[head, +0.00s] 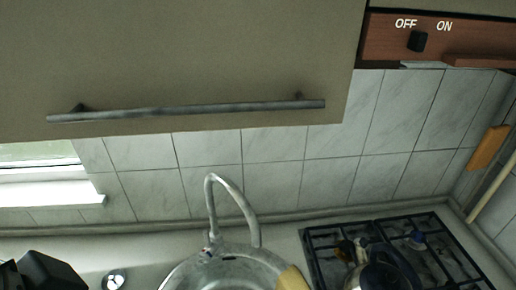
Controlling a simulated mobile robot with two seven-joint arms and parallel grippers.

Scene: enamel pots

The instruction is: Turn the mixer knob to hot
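A curved metal tap (214,195) rises behind the round metal sink (190,270) at the bottom middle. A small fitting (212,242) shows at the tap's base; I cannot tell whether it is the mixer knob or which way it is set. A small round chrome piece (113,279) lies on the counter left of the sink; what it is stays unclear. A black shape (45,271) at the bottom left corner looks like part of my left gripper, apart from the tap; its fingers cannot be made out. My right gripper is not in view.
A beige cupboard (200,60) with a long bar handle (190,111) hangs above. A hood panel (385,38) has a black switch (417,41) between OFF and ON. A gas hob (440,260) with a kettle-like vessel (385,278) stands at right. A window (40,155) is at left.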

